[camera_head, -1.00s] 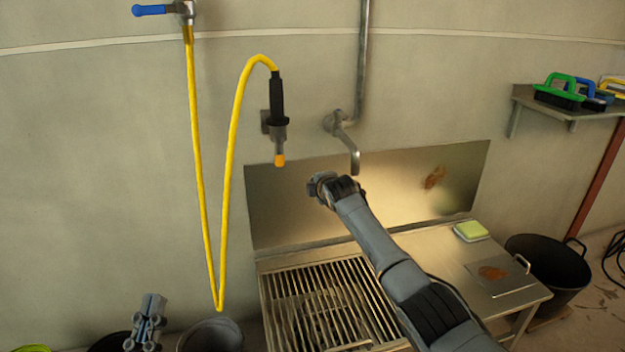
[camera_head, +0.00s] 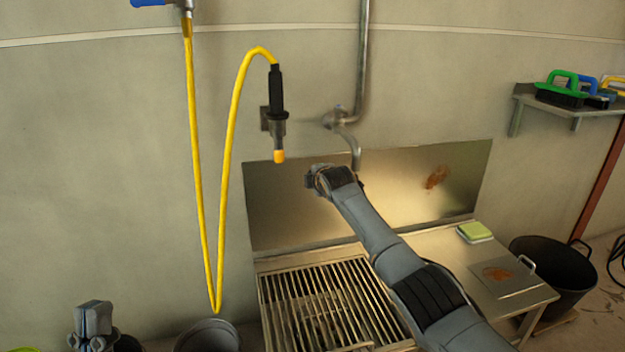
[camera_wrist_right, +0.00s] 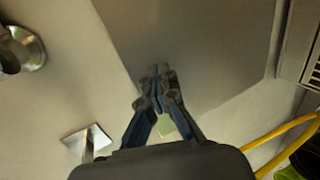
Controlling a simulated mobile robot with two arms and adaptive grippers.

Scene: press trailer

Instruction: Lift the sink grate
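The sink grate (camera_head: 327,300) is a rectangle of parallel metal bars, lying in the left part of the steel sink table (camera_head: 440,245). My left gripper (camera_head: 93,335) is low at the left of the head view, left of the grate and apart from it, partly cut off by the bottom edge; its finger opening is unclear. My right arm reaches across the grate's right side, with its wrist in front of the steel backsplash. My right gripper (camera_wrist_right: 159,85) shows in the right wrist view with its fingertips together, nothing visible held between them.
A yellow hose (camera_head: 232,140) hangs on the wall above and left of the sink. A dark bucket (camera_head: 210,335) stands left of the grate. A green sponge (camera_head: 475,230), a lidded plate (camera_head: 505,275) and a black bin (camera_head: 552,275) are at the right.

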